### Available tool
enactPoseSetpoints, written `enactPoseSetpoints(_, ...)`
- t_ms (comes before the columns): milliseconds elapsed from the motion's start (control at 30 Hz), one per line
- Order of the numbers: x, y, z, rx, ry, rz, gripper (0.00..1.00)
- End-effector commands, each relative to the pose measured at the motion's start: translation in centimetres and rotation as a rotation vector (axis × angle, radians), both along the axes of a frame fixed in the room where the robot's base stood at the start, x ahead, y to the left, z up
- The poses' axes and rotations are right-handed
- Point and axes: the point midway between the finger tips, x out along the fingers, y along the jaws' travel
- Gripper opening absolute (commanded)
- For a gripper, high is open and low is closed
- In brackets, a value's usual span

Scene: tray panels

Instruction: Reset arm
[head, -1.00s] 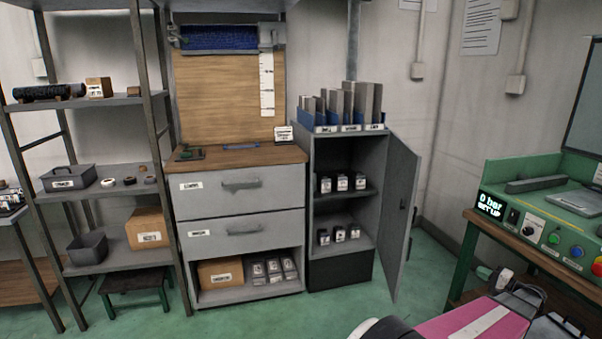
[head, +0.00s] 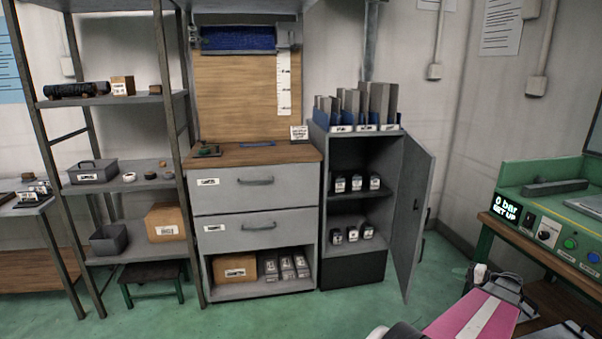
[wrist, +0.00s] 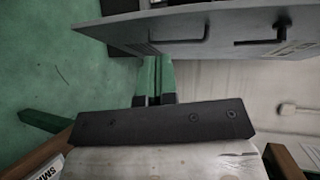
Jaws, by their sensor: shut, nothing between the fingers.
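My gripper (wrist: 155,82) shows in the middle of the wrist view as two narrow green-and-black fingers side by side. It is shut, with nothing between the fingers. In the head view, my pink arm link with a white stripe (head: 470,318) reaches in at the bottom right. The grey parts beyond it are partly cut off by the frame, and the fingertips cannot be made out there.
The drawer cabinet (head: 258,222) has both drawers shut. The tall cupboard's door (head: 418,210) stands open to the right. A green control bench (head: 525,232) is at the right; a shelf rack (head: 125,102) is at the left. Green floor (head: 300,312) is clear before the cabinets.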

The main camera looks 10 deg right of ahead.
Motion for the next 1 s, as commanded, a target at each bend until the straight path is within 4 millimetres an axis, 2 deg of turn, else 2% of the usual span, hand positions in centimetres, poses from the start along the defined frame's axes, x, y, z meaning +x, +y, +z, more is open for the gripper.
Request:
enactPoseSetpoints(33, 0.8, 2.6, 0.0, -0.018, 0.032, 0.035, 0.0)
enactPoseSetpoints(100, 1.9, 5.6, -0.3, -0.049, 0.08, 0.084, 0.0)
enactPoseSetpoints(400, 4.4, 17.8, -1.5, -0.209, 0.276, 0.275, 0.0)
enactPoseSetpoints(700, 4.4, 28.6, -2.2, -0.418, 0.428, 0.445, 0.0)
enactPoseSetpoints(1000, 2.8, 37.6, -2.3, -0.665, 0.531, 0.592, 0.0)
